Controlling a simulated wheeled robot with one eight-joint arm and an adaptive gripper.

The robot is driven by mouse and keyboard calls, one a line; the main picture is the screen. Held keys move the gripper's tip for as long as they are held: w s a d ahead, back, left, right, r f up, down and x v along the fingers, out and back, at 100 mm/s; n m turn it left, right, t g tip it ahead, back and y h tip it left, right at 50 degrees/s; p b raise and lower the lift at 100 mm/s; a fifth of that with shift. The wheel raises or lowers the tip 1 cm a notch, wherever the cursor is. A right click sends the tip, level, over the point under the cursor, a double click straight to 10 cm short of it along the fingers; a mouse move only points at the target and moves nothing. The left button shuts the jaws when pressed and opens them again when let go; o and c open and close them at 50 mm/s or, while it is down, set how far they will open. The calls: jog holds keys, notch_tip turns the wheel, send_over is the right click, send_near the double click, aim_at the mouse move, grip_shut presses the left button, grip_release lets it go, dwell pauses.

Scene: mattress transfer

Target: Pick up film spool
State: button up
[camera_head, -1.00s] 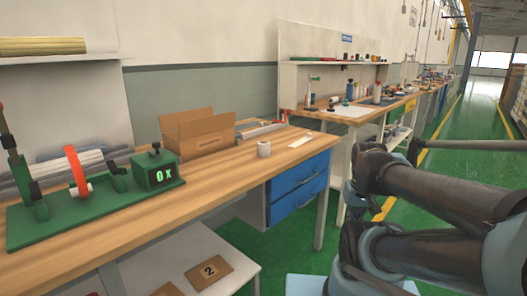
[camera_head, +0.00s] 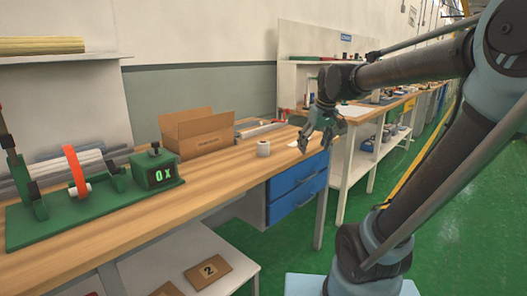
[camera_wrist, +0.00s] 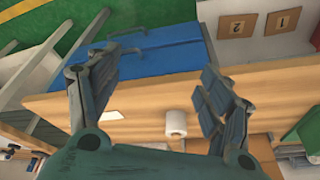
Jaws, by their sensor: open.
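The film spool seems to be the small white roll (camera_head: 263,149) standing on the wooden workbench in front of the cardboard box. It also shows in the wrist view (camera_wrist: 176,123), between my spread fingers and beyond them, not touched. My gripper (camera_head: 319,143) is open and empty, above the bench's right end, to the right of the roll. In the wrist view both fingers (camera_wrist: 160,95) are wide apart.
An open cardboard box (camera_head: 200,132) stands behind the roll. A green winding device with a counter box (camera_head: 155,168) stands at the left. Blue drawers (camera_head: 297,190) hang under the wooden bench (camera_head: 215,185). The bench top around the roll is mostly clear.

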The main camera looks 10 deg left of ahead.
jog(key=w+a+r+n+y, duration=0.1)
jog(key=w+a+r+n, duration=0.1)
jog(key=w+a+r, duration=0.4)
jog(key=w+a+r+n+y, duration=0.1)
jog(key=w+a+r+n, duration=0.1)
jog(key=w+a, duration=0.65)
send_near(264, 143)
jog(key=x, duration=0.7)
jog(key=shift+w+a, duration=0.1)
jog(key=shift+w, duration=0.1)
jog(key=shift+x, duration=2.6)
jog(key=shift+w, duration=0.15)
jog(key=c, duration=1.3)
